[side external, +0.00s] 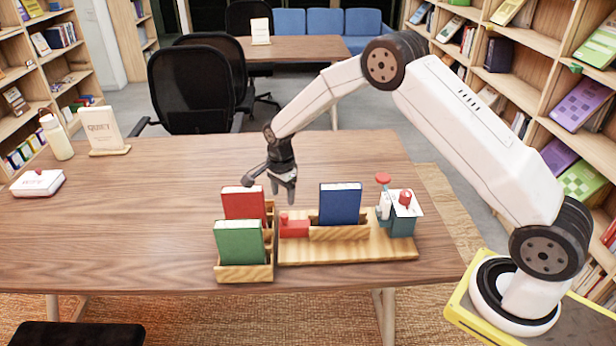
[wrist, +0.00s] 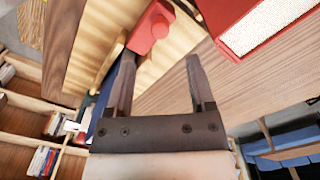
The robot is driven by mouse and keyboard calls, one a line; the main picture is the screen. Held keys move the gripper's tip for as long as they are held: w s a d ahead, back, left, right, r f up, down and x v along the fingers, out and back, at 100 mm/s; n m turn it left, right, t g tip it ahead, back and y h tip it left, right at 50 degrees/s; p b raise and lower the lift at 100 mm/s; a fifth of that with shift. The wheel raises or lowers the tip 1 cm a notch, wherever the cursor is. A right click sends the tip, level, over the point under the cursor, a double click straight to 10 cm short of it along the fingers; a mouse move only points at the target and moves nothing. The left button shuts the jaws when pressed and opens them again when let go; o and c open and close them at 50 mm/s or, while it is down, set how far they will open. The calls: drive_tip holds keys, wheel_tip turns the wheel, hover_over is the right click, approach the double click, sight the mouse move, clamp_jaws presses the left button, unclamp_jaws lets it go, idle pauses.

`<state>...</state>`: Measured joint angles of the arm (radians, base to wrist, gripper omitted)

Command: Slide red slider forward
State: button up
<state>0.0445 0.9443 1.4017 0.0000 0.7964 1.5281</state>
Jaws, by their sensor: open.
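The red slider (side external: 293,227) is a small red block with a round knob, at the left end of a light wooden board (side external: 345,254) on the table. My gripper (side external: 286,190) is above and slightly behind it in the side view, pointing down, open and empty. In the wrist view the red slider (wrist: 150,27) lies just beyond the fingertips of my gripper (wrist: 160,62), nearer the left finger. I see no contact between them in the side view.
A blue book (side external: 339,203) stands in a wooden holder right of the slider. A red book (side external: 244,203) and a green book (side external: 239,242) stand in holders at the left. The table's left side is mostly clear.

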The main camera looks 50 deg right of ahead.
sight(284, 215)
drive_tip(key=shift+f, duration=3.8)
clamp_jaws()
